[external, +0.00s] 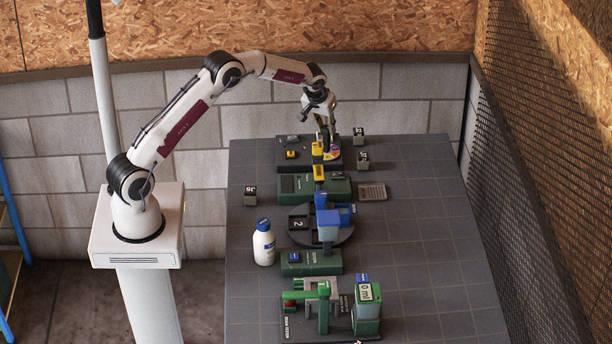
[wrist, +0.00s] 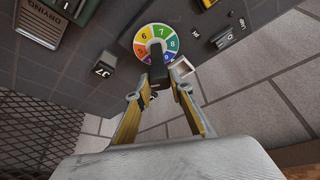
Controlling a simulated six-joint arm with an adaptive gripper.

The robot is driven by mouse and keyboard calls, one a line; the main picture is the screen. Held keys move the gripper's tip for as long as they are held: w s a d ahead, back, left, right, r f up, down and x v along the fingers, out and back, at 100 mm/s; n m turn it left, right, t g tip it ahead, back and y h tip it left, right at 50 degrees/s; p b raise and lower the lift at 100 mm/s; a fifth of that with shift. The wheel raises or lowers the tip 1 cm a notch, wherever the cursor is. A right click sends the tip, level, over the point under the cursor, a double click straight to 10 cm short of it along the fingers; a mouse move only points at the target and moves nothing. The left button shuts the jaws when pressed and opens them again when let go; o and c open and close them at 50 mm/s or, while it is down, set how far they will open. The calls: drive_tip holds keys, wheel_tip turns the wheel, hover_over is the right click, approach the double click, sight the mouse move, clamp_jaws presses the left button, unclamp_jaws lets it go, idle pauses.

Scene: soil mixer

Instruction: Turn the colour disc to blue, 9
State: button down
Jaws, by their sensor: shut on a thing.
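The colour disc (wrist: 159,32) shows in the wrist view as a ring of coloured, numbered sectors. Orange, yellow, green and blue sectors are visible, with 6, 7 and 8 readable. The disc also shows in the external view (external: 334,153), at the far end of the table, partly covered by my gripper. My gripper (wrist: 158,76) reaches down to the disc, its fingers shut on a dark handle (wrist: 157,57) at the disc's middle. The handle and fingertips hide the sectors on the near side. A small white-framed square (wrist: 182,67) lies beside the disc.
Small dark numbered cubes (external: 359,132) stand right of the disc's station, another (external: 250,195) at the table's left. Green devices (external: 312,262), a turntable (external: 296,239) and a white bottle (external: 263,246) stand nearer the front. The table's right side (external: 430,230) is clear.

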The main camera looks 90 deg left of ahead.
idle(0.4)
drive_tip(key=c, duration=1.8)
unclamp_jaws()
drive_tip(key=shift+v, duration=6)
drive_tip(key=shift+d, duration=0.1)
